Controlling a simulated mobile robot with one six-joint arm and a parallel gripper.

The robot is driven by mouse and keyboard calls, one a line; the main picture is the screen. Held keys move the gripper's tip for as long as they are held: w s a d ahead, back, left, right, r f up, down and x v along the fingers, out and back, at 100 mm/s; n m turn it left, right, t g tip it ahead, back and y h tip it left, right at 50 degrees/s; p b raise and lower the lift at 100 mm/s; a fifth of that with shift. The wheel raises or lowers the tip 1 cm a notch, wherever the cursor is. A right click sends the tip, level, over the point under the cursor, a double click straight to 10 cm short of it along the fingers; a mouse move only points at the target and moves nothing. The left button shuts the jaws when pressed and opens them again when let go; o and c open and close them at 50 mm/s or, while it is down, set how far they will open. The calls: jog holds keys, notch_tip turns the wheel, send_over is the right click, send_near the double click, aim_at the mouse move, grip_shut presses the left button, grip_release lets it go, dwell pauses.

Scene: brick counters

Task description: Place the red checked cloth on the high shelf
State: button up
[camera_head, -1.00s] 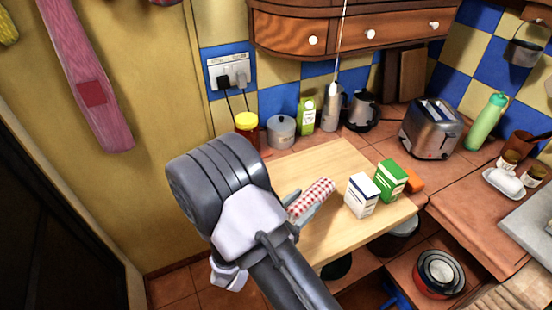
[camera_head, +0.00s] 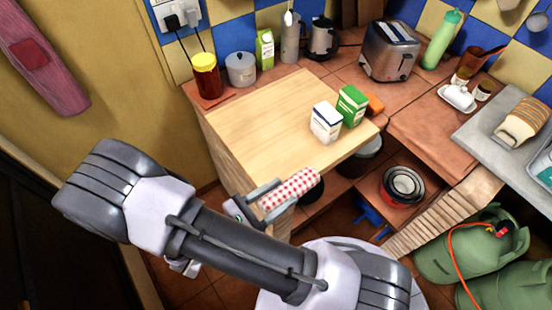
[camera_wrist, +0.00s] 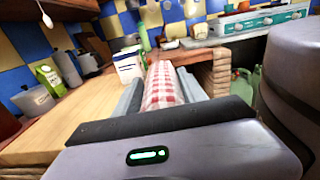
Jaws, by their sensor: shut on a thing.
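The red checked cloth (camera_head: 291,187) is a rolled red-and-white bundle. My gripper (camera_head: 278,192) is shut on it and holds it in front of the wooden counter's near edge in the head view. In the wrist view the cloth (camera_wrist: 162,88) lies lengthwise between the two fingers and points forward. No high shelf can be made out for certain in the frames marked now.
A white carton (camera_head: 325,124) and a green carton (camera_head: 351,105) stand on the wooden counter (camera_head: 255,130). A yellow-lidded jar (camera_head: 206,77), a grey pot (camera_head: 241,70) and a toaster (camera_head: 389,50) stand behind. Green gas bottles (camera_head: 470,250) are at lower right. The counter's left part is clear.

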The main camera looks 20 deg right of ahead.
jog(key=w+b, duration=0.1)
jog(key=w, duration=0.3)
jog(key=w+d+f+b, duration=0.1)
jog(key=w, duration=0.4)
jog(key=w+d+b, duration=0.1)
jog(key=w, duration=0.3)
jog(key=shift+w+f, duration=0.3)
jog(key=shift+w, duration=0.05)
jog(key=f, duration=0.1)
jog(key=f+b, duration=0.1)
jog(key=f, duration=0.1)
jog(key=shift+w+f+b, duration=0.1)
jog(key=shift+w+b, duration=0.15)
jog(key=shift+b, duration=0.1)
jog(key=shift+a, duration=0.1)
jog(key=shift+s, duration=0.1)
jog(key=o, duration=1.4)
